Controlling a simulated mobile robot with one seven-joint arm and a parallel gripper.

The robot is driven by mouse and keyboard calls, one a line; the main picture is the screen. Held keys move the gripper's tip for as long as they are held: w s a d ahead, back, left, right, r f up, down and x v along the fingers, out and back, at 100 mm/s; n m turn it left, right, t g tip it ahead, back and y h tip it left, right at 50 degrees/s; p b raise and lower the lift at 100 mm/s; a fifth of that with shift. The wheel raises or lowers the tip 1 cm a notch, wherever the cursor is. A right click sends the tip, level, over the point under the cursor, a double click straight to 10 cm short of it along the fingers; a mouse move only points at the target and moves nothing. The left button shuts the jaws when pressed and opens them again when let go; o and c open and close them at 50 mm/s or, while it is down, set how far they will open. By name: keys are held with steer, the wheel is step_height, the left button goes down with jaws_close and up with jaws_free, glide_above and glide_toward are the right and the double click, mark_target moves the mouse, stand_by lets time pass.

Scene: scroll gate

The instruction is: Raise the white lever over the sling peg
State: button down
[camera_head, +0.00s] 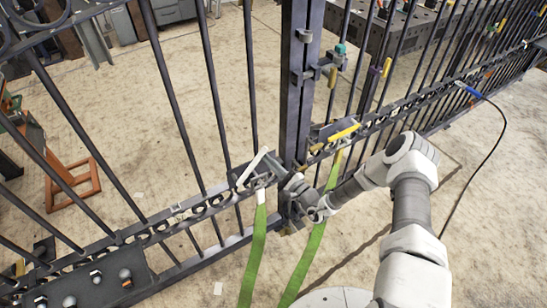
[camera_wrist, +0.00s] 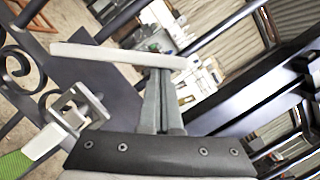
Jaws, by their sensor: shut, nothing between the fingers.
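The white lever (camera_head: 250,167) is a flat bar on the gate's left leaf, tilted up to the right, above the top of a green sling (camera_head: 257,245). In the wrist view the lever (camera_wrist: 105,54) crosses the view just beyond my fingertips. My gripper (camera_head: 275,168) is shut and empty beside the lever's right side; its grey fingers (camera_wrist: 160,80) reach up to the bar's right end. I cannot tell whether they touch it. A metal buckle (camera_wrist: 88,103) with the sling's white and green end (camera_wrist: 35,150) is at lower left. I cannot clearly make out the peg.
A thick dark gate post (camera_head: 298,85) stands right behind my gripper. A yellow lever (camera_head: 343,132) with a second green sling (camera_head: 310,250) is to the right. Barred gate leaves extend to both sides. A blue-ended black cable (camera_head: 500,130) hangs at right. The floor in front is mostly clear.

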mark_target(256, 158)
steer(key=s+a+r+n+p, duration=0.1)
steer(key=n+p, duration=0.1)
steer(key=a+r+n+g+p, duration=0.1)
steer(key=r+n+p, duration=0.1)
steer(key=s+a+r+n+p, duration=0.1)
steer(key=a+p, duration=0.1)
steer(key=shift+s+r+n, duration=0.2)
steer(key=shift+s+n, duration=0.15)
steer(key=shift+n, duration=0.05)
steer(key=shift+s+a+r+n+g+p, duration=0.15)
steer(key=shift+s+a+n+p, duration=0.15)
steer(key=shift+a+p, duration=0.2)
steer(key=shift+s+a+r+n+g+p, duration=0.1)
steer(key=shift+s+a+n+g+p, duration=0.1)
steer(key=shift+s+a+p, duration=0.25)
steer(key=shift+a, duration=0.1)
steer(key=w+d+b, duration=0.1)
steer(key=w+d, duration=0.1)
steer(key=d, duration=0.1)
steer(key=shift+w+d+f+b, duration=0.1)
steer(key=shift+f+b, duration=0.25)
steer(key=v, duration=1)
steer(key=shift+r, duration=0.35)
steer(key=shift+d, duration=0.1)
